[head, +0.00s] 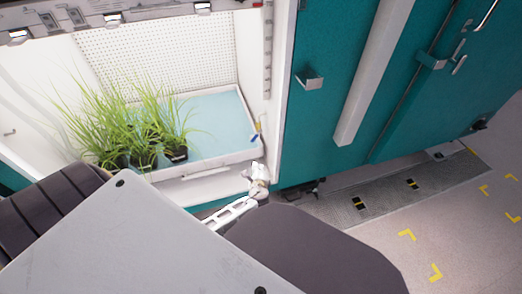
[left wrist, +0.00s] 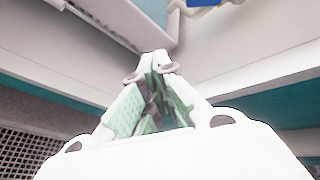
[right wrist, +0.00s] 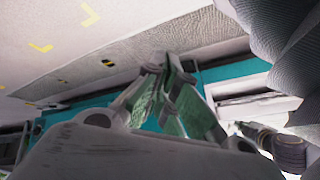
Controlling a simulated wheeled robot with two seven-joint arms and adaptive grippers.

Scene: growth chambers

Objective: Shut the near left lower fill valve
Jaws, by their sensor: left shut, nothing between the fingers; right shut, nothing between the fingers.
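A small valve with a blue handle (head: 255,138) sits at the right front corner of the chamber's tray. In the left wrist view, a blue part (left wrist: 205,2) with a little yellow shows at the top edge, cut off by the frame. My left gripper (head: 258,167) is at the chamber's front sill, just below the valve and apart from it. Its fingers (left wrist: 158,60) are shut and empty, with the blue part ahead and to the right. My right gripper (right wrist: 172,65) is shut and empty, low near the floor and cabinet base; I cannot make it out in the head view.
A pale blue tray (head: 215,110) with potted grass plants (head: 140,135) fills the open chamber. The chamber's right wall (head: 280,80) stands close beside the valve. Teal doors (head: 330,50) with handles lie to the right. The floor (head: 440,220) at right is clear.

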